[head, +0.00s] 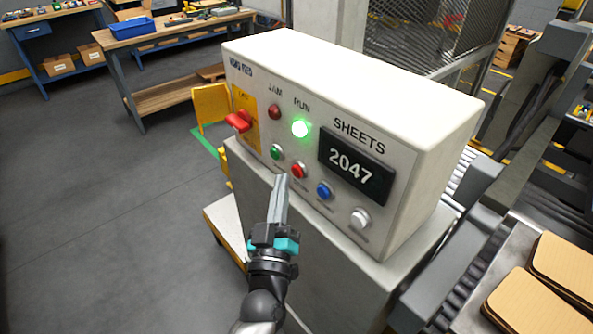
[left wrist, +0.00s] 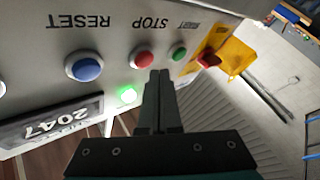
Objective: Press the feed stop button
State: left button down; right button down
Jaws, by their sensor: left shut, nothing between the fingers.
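The control box (head: 400,105) has a row of buttons on its front panel. The red feed stop button (head: 299,171) shows in the left wrist view (left wrist: 144,60) beside the word STOP, between a green button (left wrist: 178,54) and a blue RESET button (left wrist: 84,66). My left gripper (head: 282,180) is shut and empty, its tips just left of and below the red button in the head view. In the left wrist view its tips lie close beside the button; I cannot tell whether they touch. My right gripper is not in view.
The RUN lamp (head: 299,128) glows green; the JAM lamp (head: 274,111) is dark red. The display (head: 354,167) reads 2047. A white button (head: 360,218) is at the right. Open floor (head: 100,220) lies left.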

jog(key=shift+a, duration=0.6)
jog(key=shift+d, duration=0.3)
pick_arm(q)
jog(key=shift+w+d, duration=0.1)
dwell(0.7)
jog(key=shift+w+d, duration=0.2)
jog(key=shift+d, duration=0.05)
jog(key=shift+w+d, duration=0.3)
jog(key=shift+d, duration=0.1)
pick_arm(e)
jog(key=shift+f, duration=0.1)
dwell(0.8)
pick_arm(q)
jog(key=shift+s+a, duration=0.1)
jog(key=shift+s+a+p, duration=0.35)
jog(key=shift+s+a, duration=0.1)
jog(key=shift+a, duration=0.2)
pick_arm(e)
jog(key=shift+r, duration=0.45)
